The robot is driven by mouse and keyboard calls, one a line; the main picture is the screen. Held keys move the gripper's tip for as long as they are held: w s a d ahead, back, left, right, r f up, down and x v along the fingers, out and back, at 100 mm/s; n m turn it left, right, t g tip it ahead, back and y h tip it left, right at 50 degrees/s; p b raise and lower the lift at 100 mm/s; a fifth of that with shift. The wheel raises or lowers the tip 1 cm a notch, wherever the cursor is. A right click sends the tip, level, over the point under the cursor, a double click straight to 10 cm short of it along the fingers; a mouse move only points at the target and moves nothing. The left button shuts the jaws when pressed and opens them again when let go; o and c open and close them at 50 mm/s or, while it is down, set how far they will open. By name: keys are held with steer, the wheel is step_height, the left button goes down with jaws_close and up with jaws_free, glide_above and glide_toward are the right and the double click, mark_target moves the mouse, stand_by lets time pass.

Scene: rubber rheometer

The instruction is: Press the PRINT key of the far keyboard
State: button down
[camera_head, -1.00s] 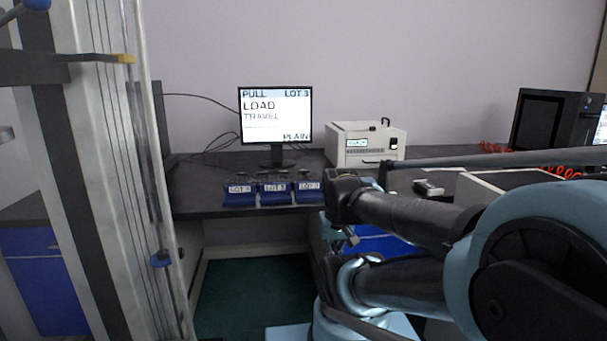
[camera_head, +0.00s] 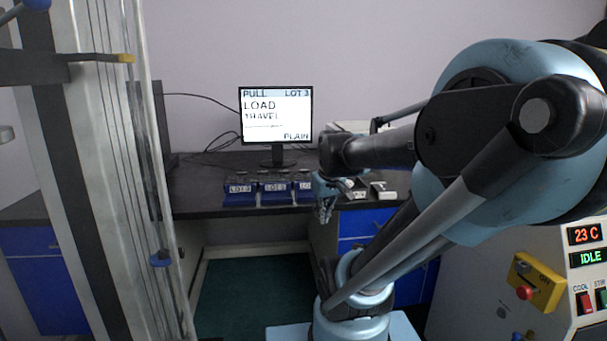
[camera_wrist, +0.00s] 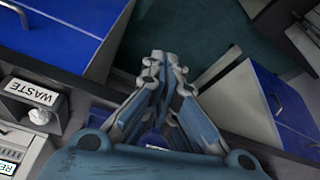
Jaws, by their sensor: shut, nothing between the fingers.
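I cannot make out the far keyboard or its PRINT key in either view. A lit monitor (camera_head: 276,115) stands at the back of the dark bench (camera_head: 205,200) and reads PULL, LOT 3, LOAD, TRAVEL and PLAIN. Low dark shapes lie on the bench in front of it, too small to tell. My gripper (camera_head: 325,212) hangs pointing down near the bench's front edge, right of the blue lot bins. In the wrist view my gripper (camera_wrist: 165,58) has its fingertips together, with nothing between them.
Several blue bins (camera_head: 240,198) with lot labels line the bench front. A WASTE box (camera_wrist: 70,110) and blue drawers (camera_wrist: 50,35) show in the wrist view. A machine (camera_head: 470,290) reading 23 C and IDLE stands right. A tall metal frame (camera_head: 105,170) stands left.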

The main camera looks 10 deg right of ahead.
steer(key=w+r+n+t, duration=0.15)
steer(key=w+r, duration=0.35)
steer(key=w, duration=0.7)
steer(key=w+r+n+t, duration=0.1)
steer(key=w+r+n, duration=0.3)
steer(key=w, duration=0.8)
step_height(320, 180, up, 3)
steer(key=n+t+y, duration=0.1)
steer(key=n+t, duration=0.2)
glide_above(304, 171)
steer(key=w, duration=0.1)
steer(key=shift+a, duration=0.3)
steer(key=shift+f, duration=0.1)
steer(key=shift+f, duration=4.25)
